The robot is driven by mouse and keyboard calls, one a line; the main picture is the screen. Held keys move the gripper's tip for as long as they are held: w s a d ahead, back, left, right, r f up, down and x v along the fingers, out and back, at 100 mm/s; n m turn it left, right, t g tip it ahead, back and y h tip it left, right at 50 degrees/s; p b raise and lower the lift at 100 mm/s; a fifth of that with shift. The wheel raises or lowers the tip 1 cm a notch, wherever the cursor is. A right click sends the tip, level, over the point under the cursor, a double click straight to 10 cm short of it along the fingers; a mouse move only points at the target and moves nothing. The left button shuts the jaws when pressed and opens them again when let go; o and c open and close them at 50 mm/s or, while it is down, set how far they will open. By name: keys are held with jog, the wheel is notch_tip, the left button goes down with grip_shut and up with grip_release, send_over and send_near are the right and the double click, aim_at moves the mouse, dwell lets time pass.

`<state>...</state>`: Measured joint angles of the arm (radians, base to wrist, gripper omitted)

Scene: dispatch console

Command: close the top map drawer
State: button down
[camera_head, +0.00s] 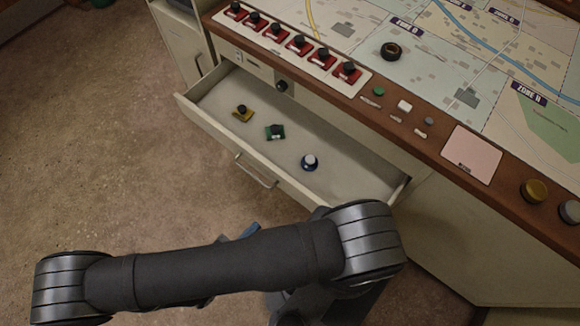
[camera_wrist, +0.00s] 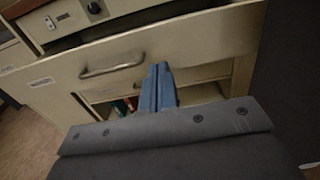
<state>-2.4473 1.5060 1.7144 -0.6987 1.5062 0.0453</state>
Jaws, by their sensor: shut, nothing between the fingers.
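The top map drawer (camera_head: 222,137) is a cream drawer pulled out from under the console, with a pale bar handle (camera_head: 256,171) on its front. Contact with the front cannot be told. In the head view my arm hides most of the gripper.
The map console top (camera_head: 440,55) carries a row of red switches (camera_head: 300,44), a dark round knob (camera_head: 391,51) and several buttons. Below the top drawer, the wrist view shows a lower opening with small coloured items (camera_wrist: 122,106). Floor (camera_head: 110,130) at left is clear.

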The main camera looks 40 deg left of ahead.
jog(key=d, duration=0.1)
send_near(296, 188)
jog(key=w, duration=0.6)
jog(key=shift+w+f, duration=0.1)
jog(key=shift+w, duration=0.3)
jog(key=w, duration=2)
jog(key=shift+s+a, duration=0.1)
